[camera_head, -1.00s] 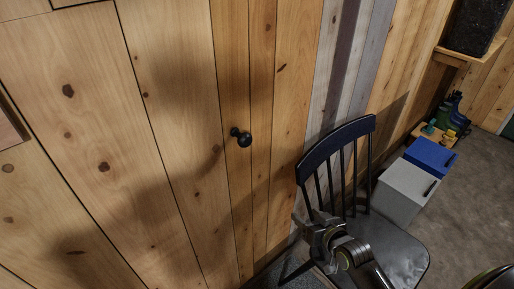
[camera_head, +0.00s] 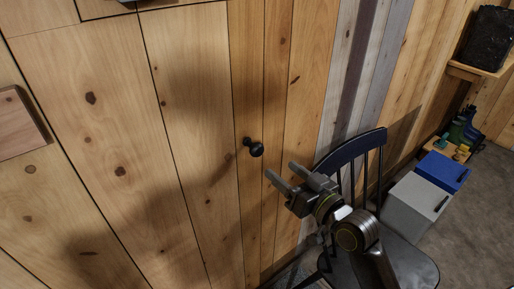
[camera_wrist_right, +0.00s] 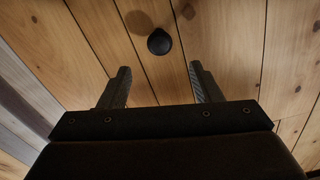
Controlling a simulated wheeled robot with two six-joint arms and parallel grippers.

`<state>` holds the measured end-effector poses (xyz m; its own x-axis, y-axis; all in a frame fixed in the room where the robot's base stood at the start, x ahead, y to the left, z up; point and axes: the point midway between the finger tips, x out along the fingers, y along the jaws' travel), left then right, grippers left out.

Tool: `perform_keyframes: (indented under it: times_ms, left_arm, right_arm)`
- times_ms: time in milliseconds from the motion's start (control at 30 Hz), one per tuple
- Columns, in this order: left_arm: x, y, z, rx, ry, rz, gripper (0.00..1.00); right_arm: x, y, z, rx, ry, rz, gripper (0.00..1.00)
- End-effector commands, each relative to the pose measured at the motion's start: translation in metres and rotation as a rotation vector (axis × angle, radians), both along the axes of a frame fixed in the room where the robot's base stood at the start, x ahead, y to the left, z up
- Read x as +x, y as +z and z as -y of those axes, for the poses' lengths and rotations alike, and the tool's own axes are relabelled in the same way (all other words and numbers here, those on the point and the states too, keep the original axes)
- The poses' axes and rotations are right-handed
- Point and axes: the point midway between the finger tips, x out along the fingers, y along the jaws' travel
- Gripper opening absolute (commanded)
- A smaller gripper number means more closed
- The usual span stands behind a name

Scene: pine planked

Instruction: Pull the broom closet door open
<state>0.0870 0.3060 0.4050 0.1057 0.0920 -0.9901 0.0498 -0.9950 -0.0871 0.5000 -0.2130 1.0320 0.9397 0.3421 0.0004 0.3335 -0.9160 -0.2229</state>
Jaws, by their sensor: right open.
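The broom closet door (camera_head: 190,90) is a planked pine panel and looks shut, flush with the wall. Its round black knob (camera_head: 254,148) sticks out near the door's right part. My right gripper (camera_head: 279,178) is open and empty, just below and to the right of the knob in the head view. In the right wrist view the knob (camera_wrist_right: 159,41) lies beyond the two open fingers (camera_wrist_right: 162,86), roughly centred between them and apart from both. My left gripper is in neither view.
A black spindle-back chair (camera_head: 400,262) stands right behind my right arm. Further right are a grey and blue box (camera_head: 413,202), several bottles (camera_head: 462,132) and a shelf with a dark object (camera_head: 488,38). A wooden block (camera_head: 18,125) is on the wall at left.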

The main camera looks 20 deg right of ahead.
Motion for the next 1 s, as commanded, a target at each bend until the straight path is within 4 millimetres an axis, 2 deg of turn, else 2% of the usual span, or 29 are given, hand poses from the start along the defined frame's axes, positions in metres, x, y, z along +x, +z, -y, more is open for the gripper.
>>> perform_keyframes:
  times_ms: [100, 300, 500, 700, 1000]
  left_arm:
    - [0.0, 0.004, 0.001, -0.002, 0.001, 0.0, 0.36]
    - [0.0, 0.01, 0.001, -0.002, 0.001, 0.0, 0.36]
    - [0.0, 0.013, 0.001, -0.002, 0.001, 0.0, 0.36]
    - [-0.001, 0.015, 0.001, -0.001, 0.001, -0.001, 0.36]
    - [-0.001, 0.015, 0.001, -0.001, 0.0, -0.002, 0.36]
  right_arm:
    - [0.026, 0.002, -0.01, 0.005, 0.001, 0.0, 0.58]
    - [0.063, 0.002, -0.023, 0.003, 0.0, -0.001, 0.58]
    - [0.091, 0.001, -0.033, 0.002, -0.001, -0.001, 0.58]
    - [0.104, 0.0, -0.037, 0.001, -0.001, -0.001, 0.58]
    - [0.106, -0.001, -0.038, 0.0, -0.001, -0.001, 0.58]
